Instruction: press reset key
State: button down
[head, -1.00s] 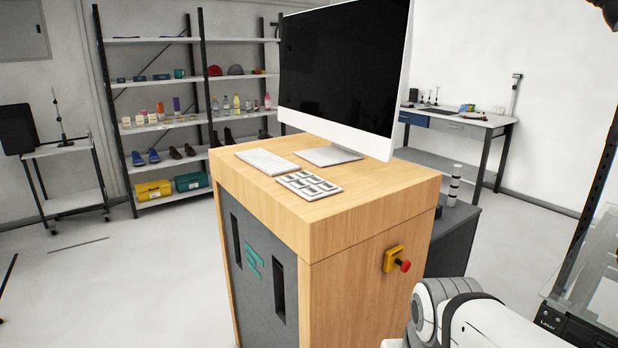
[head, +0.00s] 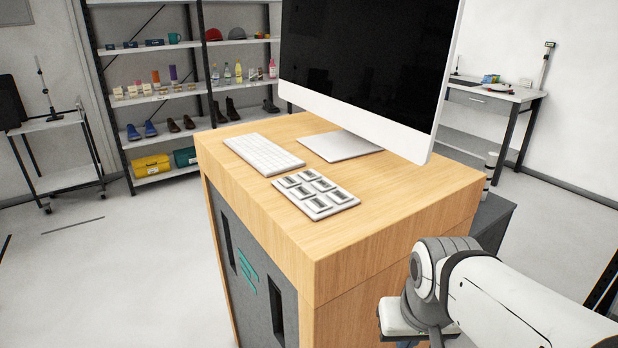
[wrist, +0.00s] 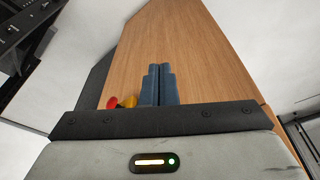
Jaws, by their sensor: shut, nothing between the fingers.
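A pale key panel (head: 315,194) with several raised keys lies on the wooden top of the cabinet in the head view, in front of the monitor's stand. The labels on its keys are too small to read, so I cannot tell which is the reset key. My gripper (wrist: 157,72) shows in the wrist view with its dark fingers shut together and nothing between them. It points along the wooden side of the cabinet (wrist: 195,55). The key panel is not in the wrist view, and my gripper's fingers are not visible in the head view.
A white keyboard (head: 262,152) lies to the left of the panel. A large monitor (head: 365,70) stands behind it. The cabinet top's front corner is bare.

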notch_tip(320, 180, up, 7)
jog(key=w+a+p, duration=0.2)
jog(key=p, duration=0.4)
notch_tip(320, 180, up, 18)
jog(key=m+t+y+p, duration=0.1)
jog(key=t+y+p, duration=0.25)
jog(key=y, duration=0.25)
send_over(296, 187)
jog(key=s+d, duration=0.2)
jog(key=shift+s+t+b, duration=0.15)
jog(key=shift+t+b, duration=0.2)
jog(key=shift+t, duration=0.1)
jog(key=shift+d+f, duration=0.1)
jog(key=shift+f, duration=0.05)
notch_tip(296, 187, down, 8)
jog(key=b, duration=0.6)
jog(key=shift+f+b, duration=0.3)
jog(key=shift+s+f+b, duration=0.1)
jog(key=shift+f+b, duration=0.3)
jog(key=shift+b, duration=0.2)
